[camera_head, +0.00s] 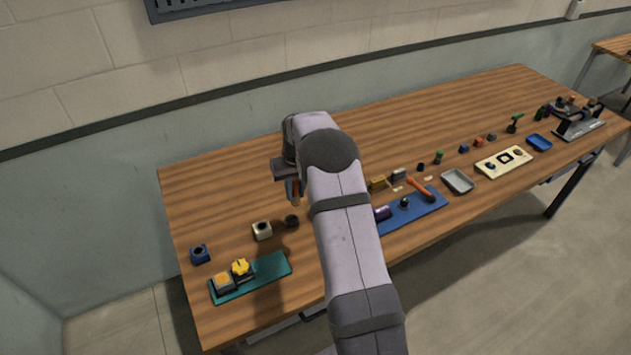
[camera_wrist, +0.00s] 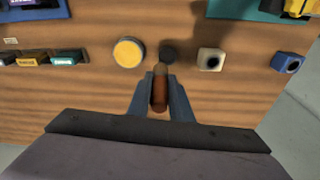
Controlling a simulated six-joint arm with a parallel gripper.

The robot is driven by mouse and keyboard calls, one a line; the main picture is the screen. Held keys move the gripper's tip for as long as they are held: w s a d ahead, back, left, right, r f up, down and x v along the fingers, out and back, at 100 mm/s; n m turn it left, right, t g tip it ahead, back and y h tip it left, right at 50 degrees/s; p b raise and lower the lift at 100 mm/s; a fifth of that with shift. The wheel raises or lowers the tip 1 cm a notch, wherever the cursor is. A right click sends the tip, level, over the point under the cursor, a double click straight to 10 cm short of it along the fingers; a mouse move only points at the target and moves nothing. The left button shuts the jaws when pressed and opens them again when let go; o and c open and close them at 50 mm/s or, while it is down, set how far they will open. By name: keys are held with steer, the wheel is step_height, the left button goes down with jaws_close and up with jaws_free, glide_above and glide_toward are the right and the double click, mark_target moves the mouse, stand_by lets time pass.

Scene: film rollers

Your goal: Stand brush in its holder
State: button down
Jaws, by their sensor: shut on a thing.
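My gripper (camera_wrist: 160,93) is shut on the brush (camera_wrist: 160,98), which shows as a reddish-brown rod with a lighter end. In the head view the brush (camera_head: 293,190) hangs below my gripper, above the table; its lower part is partly hard to make out. Three small holder-like pieces stand nearby: a dark round one (camera_head: 291,221), a cream block with a hole (camera_head: 262,231) and a blue block with a hole (camera_head: 200,254). I cannot tell which belongs to the brush. In the wrist view the dark one (camera_wrist: 168,51) lies just beyond the brush tip, the cream one (camera_wrist: 210,59) to its right.
A yellow disc (camera_wrist: 129,52) lies left of the dark piece. A teal mat (camera_head: 270,269) with yellow parts is at the table's front left. A blue mat (camera_head: 425,210) with tools lies right of my arm. The table's back left is clear.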

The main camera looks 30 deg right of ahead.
steer(key=shift+w+a+p, duration=0.3)
steer(key=shift+w+a, duration=0.05)
steer(key=shift+a, duration=0.45)
steer(key=shift+f, duration=0.1)
steer(key=shift+f+b, duration=2.75)
steer(key=shift+f, duration=1.35)
steer(key=shift+s+f, duration=0.1)
steer(key=shift+f, duration=0.05)
steer(key=c, duration=1.1)
jaws_free()
steer(key=shift+r, duration=0.2)
